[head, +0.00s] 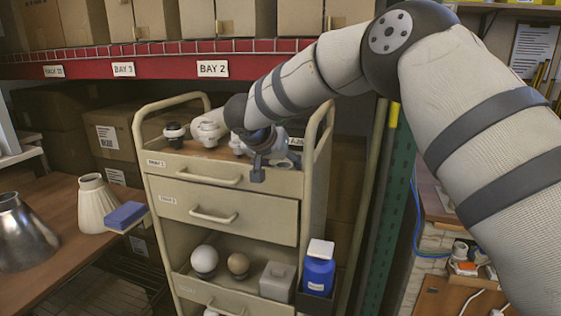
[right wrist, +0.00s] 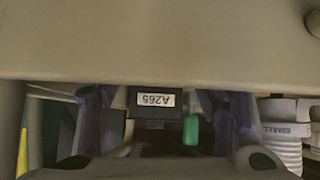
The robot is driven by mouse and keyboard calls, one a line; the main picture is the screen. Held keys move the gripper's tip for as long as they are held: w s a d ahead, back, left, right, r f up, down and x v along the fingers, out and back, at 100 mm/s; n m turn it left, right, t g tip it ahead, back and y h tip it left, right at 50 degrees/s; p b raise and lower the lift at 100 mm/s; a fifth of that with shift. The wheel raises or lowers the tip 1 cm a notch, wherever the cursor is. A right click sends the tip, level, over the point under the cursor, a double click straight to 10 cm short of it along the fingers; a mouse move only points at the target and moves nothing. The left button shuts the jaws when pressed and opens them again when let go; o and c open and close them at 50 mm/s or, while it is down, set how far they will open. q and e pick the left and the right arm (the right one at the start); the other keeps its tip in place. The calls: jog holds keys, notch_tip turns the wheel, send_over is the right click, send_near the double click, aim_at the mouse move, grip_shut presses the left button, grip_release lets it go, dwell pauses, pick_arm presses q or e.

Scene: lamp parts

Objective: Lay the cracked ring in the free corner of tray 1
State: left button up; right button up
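The cart's top tray (head: 222,154) carries a small label that seems to read tray 1. Dark and white lamp parts (head: 208,131) stand in it. My right gripper (head: 257,172) points down at the tray's front edge, over the drawer front. In the right wrist view its two bluish fingers (right wrist: 160,112) are apart. Between them shows a dark block labelled A265 (right wrist: 153,99), with a small green piece (right wrist: 191,130) beside it; I see no clear grip on either. I cannot make out the cracked ring or the free corner; my arm hides part of the tray. My left gripper is not in view.
A side table at left carries a cream shade (head: 94,204), a metal shade (head: 22,235) and a blue block (head: 126,215). Cart handles rise both sides.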

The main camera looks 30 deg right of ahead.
jog(key=shift+s+a+f, duration=0.1)
jog(key=shift+f, duration=0.2)
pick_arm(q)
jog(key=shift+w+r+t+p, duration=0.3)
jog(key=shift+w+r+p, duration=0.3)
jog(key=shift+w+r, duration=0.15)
pick_arm(e)
jog(key=r+v, duration=0.1)
jog(key=v, duration=1.2)
jog(key=shift+w+d, duration=0.25)
jog(key=shift+d, duration=0.15)
